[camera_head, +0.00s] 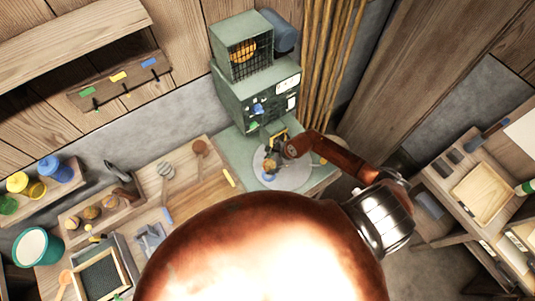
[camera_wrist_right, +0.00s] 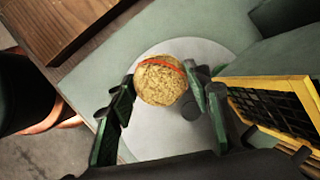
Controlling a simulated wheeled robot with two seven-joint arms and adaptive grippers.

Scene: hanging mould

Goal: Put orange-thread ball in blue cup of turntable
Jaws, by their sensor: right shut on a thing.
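The ball (camera_wrist_right: 160,80) is brown and rough with an orange-red thread around it, seen in the right wrist view. My right gripper (camera_wrist_right: 162,88) is shut on it, one finger on each side. The ball is above the pale round turntable (camera_wrist_right: 155,135). In the head view, my right gripper (camera_head: 276,153) is over the turntable (camera_head: 295,174), where the ball is hard to make out. A small blue patch (camera_head: 268,177) shows at the disc's left side; I cannot tell for sure that it is the blue cup. My left gripper is not in view.
A green machine (camera_head: 258,95) with a caged top stands behind the turntable. A yellow-framed black grid (camera_wrist_right: 262,82) is close to the gripper's right side. Several balls sit in a wooden holder (camera_head: 75,222) at left. Paint jars (camera_head: 55,170) stand farther left.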

